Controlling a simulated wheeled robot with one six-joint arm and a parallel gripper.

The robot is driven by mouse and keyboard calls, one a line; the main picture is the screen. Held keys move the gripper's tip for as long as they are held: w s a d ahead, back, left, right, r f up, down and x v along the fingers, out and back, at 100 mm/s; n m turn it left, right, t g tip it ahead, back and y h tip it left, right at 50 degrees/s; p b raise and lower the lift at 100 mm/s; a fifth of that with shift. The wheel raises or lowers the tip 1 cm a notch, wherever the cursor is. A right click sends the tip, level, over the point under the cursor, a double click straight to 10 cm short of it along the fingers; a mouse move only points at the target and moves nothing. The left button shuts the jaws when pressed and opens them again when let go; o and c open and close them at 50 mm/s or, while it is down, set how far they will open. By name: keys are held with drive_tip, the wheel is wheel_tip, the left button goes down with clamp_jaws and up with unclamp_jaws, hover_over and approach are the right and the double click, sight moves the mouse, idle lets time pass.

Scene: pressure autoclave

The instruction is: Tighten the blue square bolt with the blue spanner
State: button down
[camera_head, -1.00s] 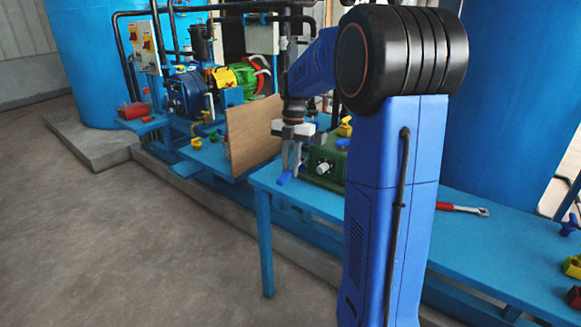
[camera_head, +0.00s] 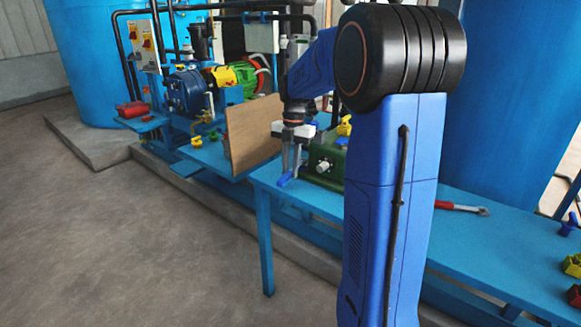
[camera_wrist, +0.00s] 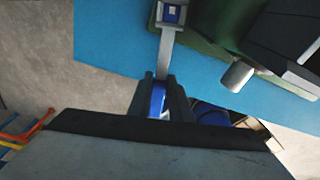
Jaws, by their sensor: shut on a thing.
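My gripper (camera_wrist: 161,100) is shut on the blue handle of the blue spanner (camera_wrist: 158,101), at the lower middle of the wrist view. The spanner's grey shank runs up from the fingers to its head. The head sits around the blue square bolt (camera_wrist: 171,14), beside the green block. In the head view, my gripper (camera_head: 290,166) points down at the table's left end, and the blue handle end (camera_head: 284,180) shows below the fingers. The bolt is hidden there, and I cannot tell how tight it is.
The green block (camera_head: 323,160) with a pale knob stands right beside my gripper. An upright brown board (camera_head: 254,133) is on the left. A red-handled spanner (camera_head: 462,208) lies on the blue table (camera_head: 478,238). Small coloured parts sit at the right end.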

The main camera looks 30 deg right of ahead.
drive_tip(key=shift+f, duration=0.7)
drive_tip(key=c, duration=1.5)
unclamp_jaws()
drive_tip(key=shift+c, duration=0.2)
wheel_tip(320, 180, up, 17)
drive_tip(key=w+d, duration=0.1)
drive_tip(key=d, duration=0.1)
drive_tip(key=shift+w, duration=0.1)
